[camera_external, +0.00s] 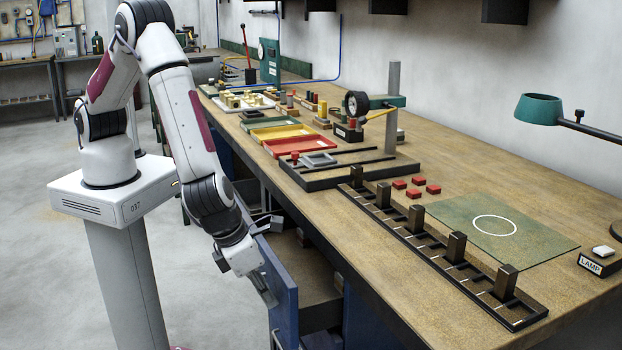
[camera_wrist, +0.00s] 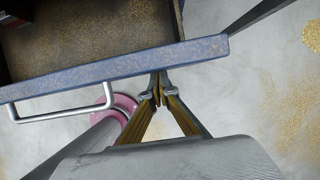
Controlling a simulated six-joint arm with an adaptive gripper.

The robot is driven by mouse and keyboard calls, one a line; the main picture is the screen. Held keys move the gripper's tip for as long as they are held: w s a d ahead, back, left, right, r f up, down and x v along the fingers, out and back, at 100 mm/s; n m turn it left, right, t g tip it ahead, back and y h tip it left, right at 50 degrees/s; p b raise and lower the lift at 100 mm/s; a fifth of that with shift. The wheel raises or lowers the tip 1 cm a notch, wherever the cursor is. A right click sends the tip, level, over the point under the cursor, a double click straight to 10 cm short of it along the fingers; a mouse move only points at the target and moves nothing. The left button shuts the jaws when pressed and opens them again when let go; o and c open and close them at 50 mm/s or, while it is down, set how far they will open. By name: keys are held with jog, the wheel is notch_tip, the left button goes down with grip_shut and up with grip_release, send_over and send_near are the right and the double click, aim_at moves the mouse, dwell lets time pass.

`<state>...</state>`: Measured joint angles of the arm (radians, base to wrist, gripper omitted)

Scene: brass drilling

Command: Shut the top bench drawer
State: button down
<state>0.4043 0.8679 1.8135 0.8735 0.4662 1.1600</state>
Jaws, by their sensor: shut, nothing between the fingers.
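The top bench drawer (camera_external: 283,290) stands pulled out from under the bench, its blue front towards my arm. A silver bar handle (camera_wrist: 62,116) is on the front, left of my fingers. My gripper (camera_external: 268,297) is shut and empty, pointing down at the outer side of the drawer front. In the wrist view its fingertips (camera_wrist: 157,90) are close to the front's outer face; I cannot tell whether they touch.
The wooden bench top (camera_external: 440,185) holds a black rack (camera_external: 440,255), red blocks (camera_external: 415,188), a green mat (camera_external: 505,228) and coloured trays (camera_external: 298,146). A lamp (camera_external: 540,107) stands at the right. The floor (camera_external: 205,270) before the drawer looks clear apart from my pedestal.

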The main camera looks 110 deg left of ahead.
aim_at(284, 268)
jog(key=w+a, duration=0.7)
jog(key=shift+w+a, duration=0.2)
jog(key=shift+w, duration=0.05)
jog(key=shift+w+a, duration=0.2)
jog(key=shift+a, duration=0.05)
jog(key=shift+w+r, duration=0.1)
jog(key=shift+s+d, duration=0.35)
jog(key=shift+d, duration=0.05)
jog(key=shift+s+d, duration=1.15)
jog(key=shift+s, duration=0.05)
jog(key=v, duration=0.7)
jog(key=shift+s+d+r, duration=0.2)
jog(key=shift+r, duration=0.05)
jog(key=shift+v, duration=1.1)
